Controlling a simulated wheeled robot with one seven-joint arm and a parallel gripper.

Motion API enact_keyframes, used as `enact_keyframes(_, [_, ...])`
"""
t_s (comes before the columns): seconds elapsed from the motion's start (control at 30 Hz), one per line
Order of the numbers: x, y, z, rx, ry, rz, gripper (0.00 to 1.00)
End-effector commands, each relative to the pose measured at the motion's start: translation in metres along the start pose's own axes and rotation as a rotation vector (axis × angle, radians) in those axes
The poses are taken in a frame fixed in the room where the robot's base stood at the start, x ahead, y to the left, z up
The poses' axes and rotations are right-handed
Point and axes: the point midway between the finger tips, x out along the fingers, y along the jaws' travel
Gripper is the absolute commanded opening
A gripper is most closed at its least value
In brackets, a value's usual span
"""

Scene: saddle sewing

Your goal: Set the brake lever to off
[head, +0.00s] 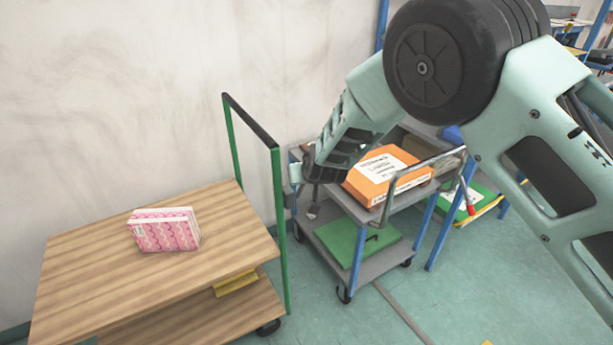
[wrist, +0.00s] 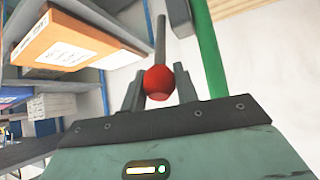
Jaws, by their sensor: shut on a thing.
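The brake lever (wrist: 160,45) shows in the wrist view as a thin grey rod with a red ball knob at its near end. My gripper (wrist: 158,90) is shut on the red knob, with one grey finger on each side of it. In the head view my gripper (head: 314,203) reaches down between the wooden cart and the grey cart. I cannot make out the lever there. The lever's base and any off marking are not visible.
A grey cart (head: 337,294) carries an orange box (head: 375,178) close beside my gripper. A wooden cart (head: 95,245) with a green post (head: 281,230) stands to the left and bears a pink patterned package (head: 165,230). The wall is behind.

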Motion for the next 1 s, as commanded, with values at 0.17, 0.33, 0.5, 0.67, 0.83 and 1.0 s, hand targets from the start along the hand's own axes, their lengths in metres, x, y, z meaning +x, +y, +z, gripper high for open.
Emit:
enact_keyframes(0.17, [-0.001,-0.002,-0.003,0.000,0.008,-0.003,0.51])
enact_keyframes(0.33, [-0.001,-0.001,-0.002,0.000,0.004,-0.002,0.51])
enact_keyframes(0.5, [-0.005,-0.001,-0.001,0.000,0.002,-0.002,0.51])
enact_keyframes(0.67, [-0.026,-0.002,-0.001,0.000,0.002,-0.003,0.51])
enact_keyframes(0.83, [-0.063,-0.002,-0.001,0.000,0.005,-0.003,0.51])
enact_keyframes(1.0, [-0.104,-0.002,-0.002,-0.001,0.006,-0.004,0.51])
